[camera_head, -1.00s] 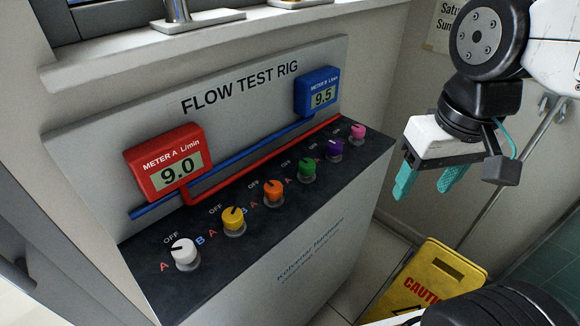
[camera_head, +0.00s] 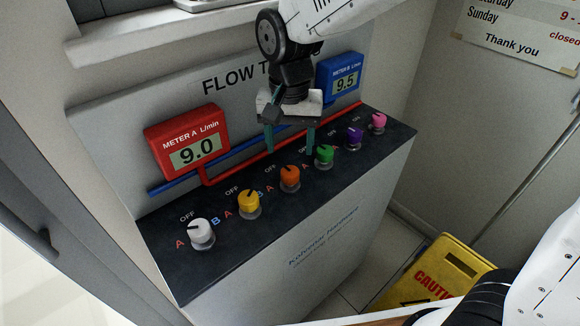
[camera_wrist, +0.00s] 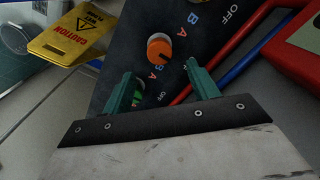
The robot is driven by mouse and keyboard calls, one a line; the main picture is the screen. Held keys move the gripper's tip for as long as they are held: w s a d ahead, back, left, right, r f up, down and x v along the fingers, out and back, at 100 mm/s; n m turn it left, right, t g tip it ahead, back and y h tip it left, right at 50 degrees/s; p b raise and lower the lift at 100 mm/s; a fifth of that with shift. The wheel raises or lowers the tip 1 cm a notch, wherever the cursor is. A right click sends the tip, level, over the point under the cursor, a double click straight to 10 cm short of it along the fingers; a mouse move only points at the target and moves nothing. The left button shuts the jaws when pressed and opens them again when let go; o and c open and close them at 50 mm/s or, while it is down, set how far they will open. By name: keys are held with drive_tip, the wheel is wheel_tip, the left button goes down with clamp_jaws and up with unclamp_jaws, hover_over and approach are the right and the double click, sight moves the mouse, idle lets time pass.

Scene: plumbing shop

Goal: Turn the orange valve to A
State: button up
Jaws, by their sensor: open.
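The orange valve (camera_head: 289,178) is a round knob in the middle of the dark sloping panel, between the yellow and green knobs. It also shows in the wrist view (camera_wrist: 159,47), just beyond my fingertips. A dark mark on its cap points roughly toward the back of the panel, seemingly near OFF; its exact setting is hard to tell. A red A is beside it, toward the yellow knob. My gripper (camera_head: 289,139) is open and empty, its teal fingers pointing down above and behind the knob, apart from it. The gripper also shows in the wrist view (camera_wrist: 159,70).
Close neighbours are the yellow knob (camera_head: 249,202) and the green knob (camera_head: 324,155). White (camera_head: 202,233), purple (camera_head: 354,138) and pink (camera_head: 377,122) knobs line the panel. Red meter A (camera_head: 187,140) reads 9.0; blue meter B (camera_head: 339,77) reads 9.5. A yellow caution sign (camera_head: 440,275) stands right.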

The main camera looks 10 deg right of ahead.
sight(290, 171)
wheel_tip(290, 171, down, 7)
drive_tip(key=shift+f, duration=0.2)
idle(0.3)
drive_tip(key=c, duration=1)
